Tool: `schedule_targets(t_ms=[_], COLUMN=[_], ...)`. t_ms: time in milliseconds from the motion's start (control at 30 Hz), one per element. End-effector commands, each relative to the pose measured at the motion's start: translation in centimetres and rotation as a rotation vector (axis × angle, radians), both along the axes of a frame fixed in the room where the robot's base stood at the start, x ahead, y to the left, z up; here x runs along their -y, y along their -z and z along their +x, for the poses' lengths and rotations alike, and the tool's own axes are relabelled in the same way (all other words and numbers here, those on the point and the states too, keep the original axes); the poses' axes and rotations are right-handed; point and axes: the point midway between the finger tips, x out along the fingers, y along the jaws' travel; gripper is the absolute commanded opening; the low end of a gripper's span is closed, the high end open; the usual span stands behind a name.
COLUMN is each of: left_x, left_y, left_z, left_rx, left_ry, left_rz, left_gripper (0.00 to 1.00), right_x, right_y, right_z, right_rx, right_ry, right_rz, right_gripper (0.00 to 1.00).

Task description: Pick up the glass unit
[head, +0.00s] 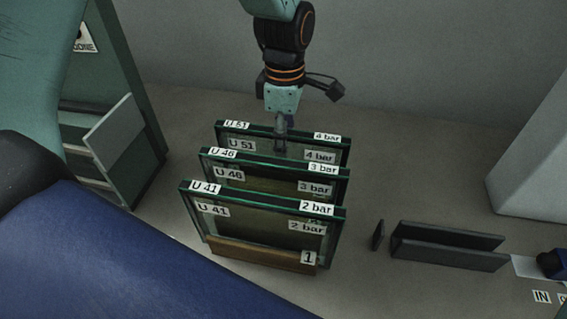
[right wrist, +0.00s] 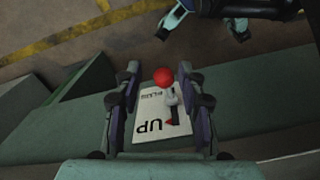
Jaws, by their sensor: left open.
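Three framed glass units stand upright in a row on the bench: U 51 (head: 240,144) at the back, U 46 (head: 260,184) in the middle and U 41 (head: 262,220) in front. They carry labels of 4 bar, 3 bar and 2 bar. My left gripper (head: 281,136) points down at the top edge of U 51, near its middle. It is open; whether its fingers touch the glass is hard to tell. My right gripper (right wrist: 155,100) is open in the right wrist view, with a red-knobbed lever (right wrist: 165,76) between its fingers.
A wooden base marked 1 (head: 260,256) sits under the front unit. A dark slotted holder (head: 448,247) stands to the right, near an IN label (head: 541,296). A green cabinet (head: 120,110) is at the left. A label reading UP (right wrist: 150,127) lies beneath the lever.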

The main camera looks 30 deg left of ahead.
Motion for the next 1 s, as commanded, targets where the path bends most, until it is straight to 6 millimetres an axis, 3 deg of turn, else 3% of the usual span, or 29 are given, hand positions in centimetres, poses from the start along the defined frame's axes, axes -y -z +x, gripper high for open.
schedule_targets(t_ms=[300, 633, 1000], left_x=[-0.4, -0.5, -0.5], left_y=[4.3, 4.9, 4.9], left_z=[0.1, 0.2, 0.2], left_rx=[-0.002, 0.001, 0.001], left_ry=[0.0, 0.0, 0.0], left_rz=[-0.001, -0.001, -0.001], left_gripper=[0.47, 0.47, 0.16], right_x=[0.0, 0.0, 0.0], right_y=[0.1, 0.2, 0.2], right_z=[0.0, 0.0, 0.0], right_rx=[0.0, 0.0, 0.0], right_ry=[0.0, 0.0, 0.0], right_rz=[0.0, 0.0, 0.0], right_gripper=[0.4, 0.4, 0.4])
